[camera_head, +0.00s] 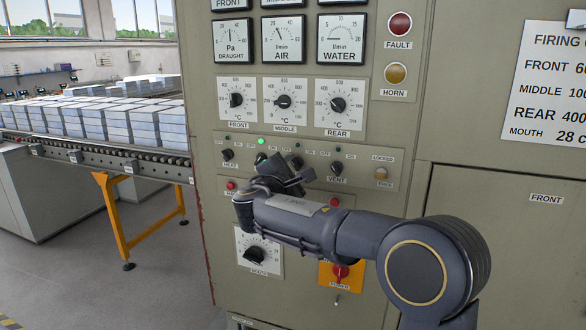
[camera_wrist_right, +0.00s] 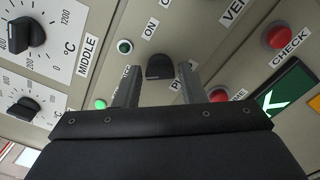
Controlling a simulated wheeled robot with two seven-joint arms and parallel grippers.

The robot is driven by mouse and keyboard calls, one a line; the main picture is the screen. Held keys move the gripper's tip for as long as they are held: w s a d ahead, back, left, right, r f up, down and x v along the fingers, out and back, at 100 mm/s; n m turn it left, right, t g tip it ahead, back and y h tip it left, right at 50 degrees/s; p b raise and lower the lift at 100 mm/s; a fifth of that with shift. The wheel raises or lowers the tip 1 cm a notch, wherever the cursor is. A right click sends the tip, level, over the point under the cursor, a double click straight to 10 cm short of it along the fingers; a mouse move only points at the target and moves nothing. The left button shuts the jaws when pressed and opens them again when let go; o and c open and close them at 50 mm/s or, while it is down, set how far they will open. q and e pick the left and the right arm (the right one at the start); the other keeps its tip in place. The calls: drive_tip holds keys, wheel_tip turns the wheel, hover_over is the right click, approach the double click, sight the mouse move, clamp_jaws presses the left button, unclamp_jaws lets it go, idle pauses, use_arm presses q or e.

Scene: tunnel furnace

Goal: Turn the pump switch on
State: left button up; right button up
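The pump switch (camera_wrist_right: 159,67) is a black rotary knob on the beige control panel, with its label below mostly hidden by a finger. It also shows in the head view (camera_head: 297,162), partly covered by my gripper. My right gripper (camera_head: 291,178) is at the panel. In the wrist view, its two fingers (camera_wrist_right: 160,78) are apart, one on each side of the knob, with visible gaps between. I cannot tell the depth of the fingertips against the knob. My left gripper is not in view.
The vent switch (camera_head: 336,168) and heat switch (camera_head: 227,155) flank the area. A green lamp (camera_head: 262,141) is lit. A red button (camera_wrist_right: 278,35) and the orange-plated power switch (camera_head: 340,272) are nearby. Temperature dials (camera_head: 284,102) sit above. A conveyor (camera_head: 110,160) stands left.

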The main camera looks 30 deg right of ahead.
drive_tip(key=c, duration=0.6)
drive_tip(key=shift+f+m+b, duration=0.2)
drive_tip(key=shift+m+b, duration=0.2)
drive_tip(key=shift+b, duration=0.45)
drive_tip(key=m+b, duration=0.9)
drive_tip(key=b, duration=0.3)
drive_tip(key=shift+f, duration=0.2)
drive_tip(key=shift+r+m+b, duration=0.15)
drive_tip(key=shift+m+b, duration=1.6)
drive_tip(key=shift+m, duration=0.35)
drive_tip(key=o, duration=1)
drive_tip(key=shift+r, duration=0.1)
drive_tip(key=shift+s+a, duration=0.1)
drive_tip(key=shift+a, duration=0.05)
